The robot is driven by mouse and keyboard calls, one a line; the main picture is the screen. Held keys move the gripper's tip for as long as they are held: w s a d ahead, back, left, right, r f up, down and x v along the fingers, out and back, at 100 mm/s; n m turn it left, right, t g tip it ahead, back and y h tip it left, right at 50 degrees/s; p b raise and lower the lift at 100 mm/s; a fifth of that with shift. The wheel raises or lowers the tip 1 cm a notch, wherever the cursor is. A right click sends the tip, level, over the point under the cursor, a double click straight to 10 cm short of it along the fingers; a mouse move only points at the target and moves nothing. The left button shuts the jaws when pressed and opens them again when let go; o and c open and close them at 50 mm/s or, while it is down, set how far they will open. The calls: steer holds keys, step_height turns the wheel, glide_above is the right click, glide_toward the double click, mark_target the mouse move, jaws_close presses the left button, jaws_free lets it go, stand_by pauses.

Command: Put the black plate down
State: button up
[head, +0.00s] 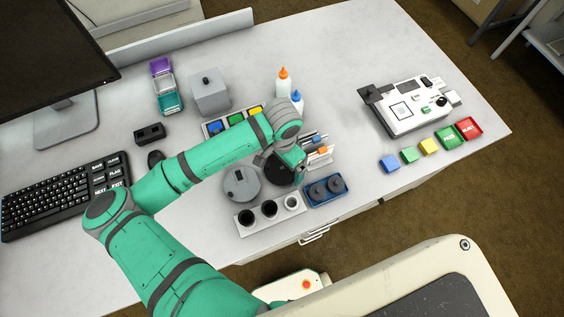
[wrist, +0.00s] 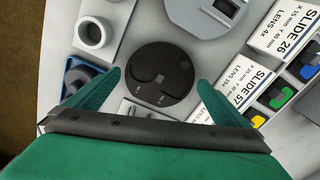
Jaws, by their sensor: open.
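The black plate (wrist: 160,70) is a dark round disc with rounded recesses and small markings. In the wrist view it lies flat between my gripper's two green fingers, with a gap on each side. My gripper (wrist: 160,84) is open, with one finger left and one right of the plate, and holds nothing. In the head view my gripper (head: 297,175) is low over the table, and the plate (head: 276,170) is partly hidden beneath it and my arm. I cannot tell exactly what surface is directly under the plate.
A grey round piece with a square hole (head: 240,184) sits close to the plate's left. A white cup holder (head: 262,223) and a blue tray with black knobs (head: 327,200) stand in front. Slide boxes (wrist: 247,92) crowd the right finger. The white instrument (head: 408,105) stands farther right.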

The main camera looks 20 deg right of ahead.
mark_target(282, 168)
step_height(282, 168, up, 12)
steer(key=shift+r, duration=0.15)
stand_by(0.3)
stand_by(0.5)
